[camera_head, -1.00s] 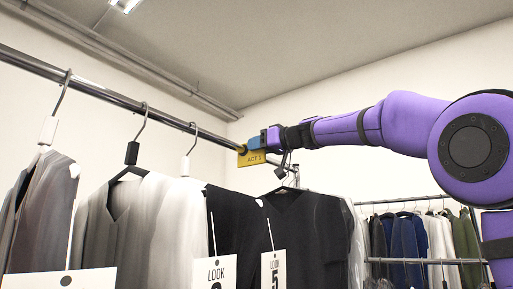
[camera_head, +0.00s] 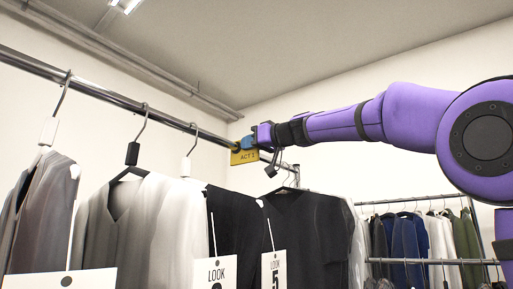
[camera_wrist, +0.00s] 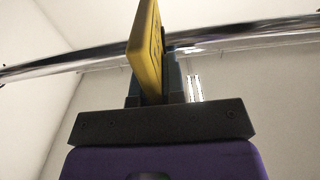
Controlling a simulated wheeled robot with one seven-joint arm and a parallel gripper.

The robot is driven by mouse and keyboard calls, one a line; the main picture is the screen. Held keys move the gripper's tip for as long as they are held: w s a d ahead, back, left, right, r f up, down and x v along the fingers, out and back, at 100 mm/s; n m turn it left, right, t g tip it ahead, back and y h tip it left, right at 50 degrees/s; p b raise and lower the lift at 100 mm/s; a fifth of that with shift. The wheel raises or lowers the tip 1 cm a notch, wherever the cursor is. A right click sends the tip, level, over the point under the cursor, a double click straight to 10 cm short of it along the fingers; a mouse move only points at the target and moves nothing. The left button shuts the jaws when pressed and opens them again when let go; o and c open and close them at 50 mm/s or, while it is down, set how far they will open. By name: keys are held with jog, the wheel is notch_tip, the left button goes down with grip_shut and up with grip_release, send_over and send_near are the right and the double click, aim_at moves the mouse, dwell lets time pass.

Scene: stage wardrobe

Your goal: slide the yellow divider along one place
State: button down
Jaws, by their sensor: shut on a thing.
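The yellow divider (camera_head: 243,157), marked "ACT 1", hangs at the rail (camera_head: 110,97) near its far right end. My gripper (camera_head: 249,142) comes in from the right and is shut on the divider. In the wrist view the yellow divider (camera_wrist: 145,50) stands edge-on between the blue fingers of my gripper (camera_wrist: 153,85), with the rail (camera_wrist: 235,40) crossing behind it. The contact between divider and rail is partly hidden.
Several garments hang on the rail to the left of the divider, among them a grey-white jacket (camera_head: 150,215) and a black one (camera_head: 235,215). Another black garment (camera_head: 305,235) hangs below my gripper. A second rack of clothes (camera_head: 410,235) stands at the back right.

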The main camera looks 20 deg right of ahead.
aim_at(212, 134)
jog(key=s+a, duration=0.2)
jog(key=a, duration=0.1)
jog(key=s+a, duration=0.2)
jog(key=a, duration=0.1)
jog(key=s+a, duration=0.2)
jog(key=a, duration=0.1)
jog(key=shift+s+a, duration=0.2)
jog(key=shift+s, duration=0.2)
jog(key=c, duration=1.2)
grip_release()
jog(key=v, duration=1)
jog(key=shift+s+d, duration=0.25)
jog(key=shift+s, duration=0.05)
jog(key=shift+f, duration=0.1)
